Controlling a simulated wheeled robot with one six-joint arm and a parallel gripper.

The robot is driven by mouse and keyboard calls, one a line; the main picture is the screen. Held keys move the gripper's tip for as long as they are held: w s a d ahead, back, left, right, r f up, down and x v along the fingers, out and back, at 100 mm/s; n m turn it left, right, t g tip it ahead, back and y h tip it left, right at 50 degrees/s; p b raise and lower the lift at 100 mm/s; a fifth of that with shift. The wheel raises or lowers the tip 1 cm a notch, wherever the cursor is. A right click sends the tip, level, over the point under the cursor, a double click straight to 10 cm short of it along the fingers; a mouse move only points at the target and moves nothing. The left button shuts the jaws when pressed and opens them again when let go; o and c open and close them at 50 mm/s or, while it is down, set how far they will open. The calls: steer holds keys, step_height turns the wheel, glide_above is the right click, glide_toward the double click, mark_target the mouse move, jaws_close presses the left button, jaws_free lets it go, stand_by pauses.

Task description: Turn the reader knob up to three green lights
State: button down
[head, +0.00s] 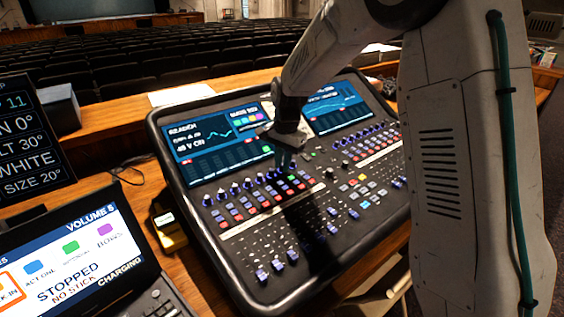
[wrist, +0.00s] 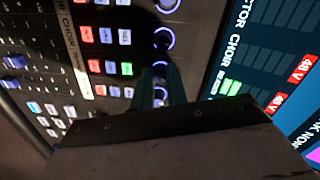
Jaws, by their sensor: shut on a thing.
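The reader knob (wrist: 160,93) is in the wrist view, in the row of knobs with violet light rings beside the screen. My gripper (wrist: 162,88) has its teal fingers closed around it, and they hide most of it. Green lights (wrist: 230,87) show on the screen by the small reader label. At least two are lit; my gripper's body covers part of that area, so I cannot tell the full count. In the head view my gripper (head: 285,158) reaches down to the knob row below the left screen (head: 205,145), and the knob is hidden there.
The mixing desk (head: 250,235) carries several other knobs, buttons and faders close around my gripper. A laptop (head: 80,265) and a yellow box (head: 168,230) stand to the left. A dark display (head: 30,140) is at far left. Theatre seats lie beyond.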

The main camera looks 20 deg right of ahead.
steer(key=c, duration=1.4)
jaws_free()
steer(key=shift+r, duration=0.1)
step_height(320, 180, up, 8)
steer(key=shift+s+d, duration=0.15)
steer(key=shift+d, duration=0.2)
steer(key=shift+f, duration=0.2)
